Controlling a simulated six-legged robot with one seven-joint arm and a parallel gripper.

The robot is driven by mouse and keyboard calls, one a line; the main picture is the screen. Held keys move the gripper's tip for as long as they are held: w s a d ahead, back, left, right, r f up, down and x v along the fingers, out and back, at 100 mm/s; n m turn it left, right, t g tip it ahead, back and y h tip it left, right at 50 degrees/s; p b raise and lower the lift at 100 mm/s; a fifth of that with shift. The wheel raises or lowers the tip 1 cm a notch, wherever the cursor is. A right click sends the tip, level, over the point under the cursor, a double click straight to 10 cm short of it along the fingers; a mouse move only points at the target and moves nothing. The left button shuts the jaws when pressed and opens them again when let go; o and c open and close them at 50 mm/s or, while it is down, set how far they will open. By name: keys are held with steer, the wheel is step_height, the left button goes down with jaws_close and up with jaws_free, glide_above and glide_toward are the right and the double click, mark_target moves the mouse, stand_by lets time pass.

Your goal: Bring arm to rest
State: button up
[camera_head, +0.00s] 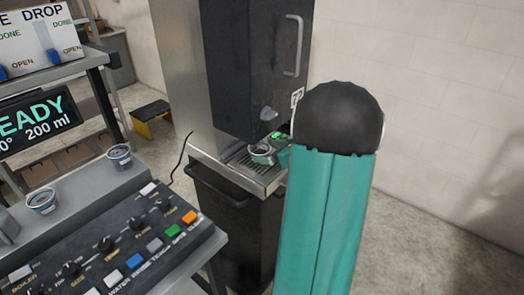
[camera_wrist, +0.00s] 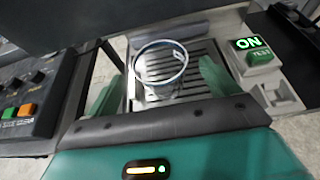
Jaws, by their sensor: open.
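My gripper (camera_wrist: 165,84) is open, with one teal finger on each side of a small cup (camera_wrist: 160,68) in the wrist view. The cup has a blue rim line and stands upright on the slatted drip tray (camera_wrist: 205,48). I cannot tell whether either finger touches it. In the head view the cup (camera_head: 261,154) shows on the tray under the dark dispenser (camera_head: 240,70), beside the tip of my gripper (camera_head: 284,157). My teal arm with its black joint hides most of the gripper there.
A green ON light (camera_wrist: 247,43) and TEST button (camera_wrist: 260,57) sit right of the tray. Two cups (camera_head: 119,156) (camera_head: 42,200) stand on the left counter, behind a button panel (camera_head: 120,245). A yellow-and-black step stool (camera_head: 154,119) is behind. Floor at right is clear.

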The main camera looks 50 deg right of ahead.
steer(key=v, duration=0.9)
